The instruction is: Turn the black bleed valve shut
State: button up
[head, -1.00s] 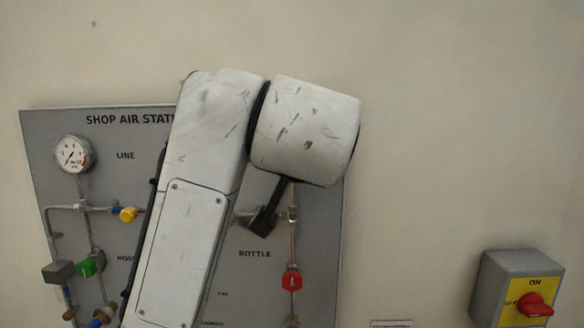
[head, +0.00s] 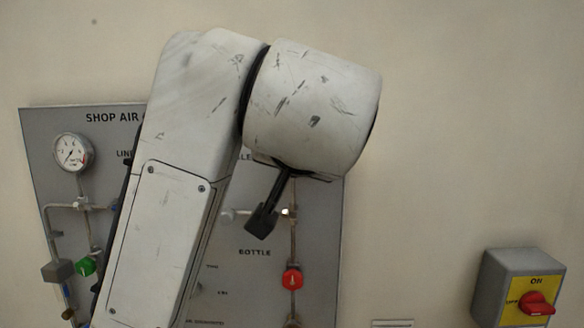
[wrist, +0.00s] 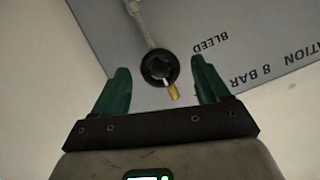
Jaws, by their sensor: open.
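The black bleed valve (wrist: 159,66) is a round black knob with a white pointer mark, on a thin pipe in the wrist view. A small brass outlet (wrist: 174,92) shows just beside it. My gripper (wrist: 161,78) is open, with one green finger on each side of the knob and clear gaps to both. How far the fingertips are from the knob in depth I cannot tell. In the head view my arm hides the bleed valve and my gripper's fingers.
The grey panel (head: 325,225) carries a gauge (head: 73,152), a green knob (head: 86,267) and a red knob (head: 292,280) on pipes. A grey box with a red rotary switch (head: 537,304) is on the wall at the right.

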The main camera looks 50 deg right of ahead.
jog(key=v, duration=0.7)
jog(key=shift+b, duration=0.4)
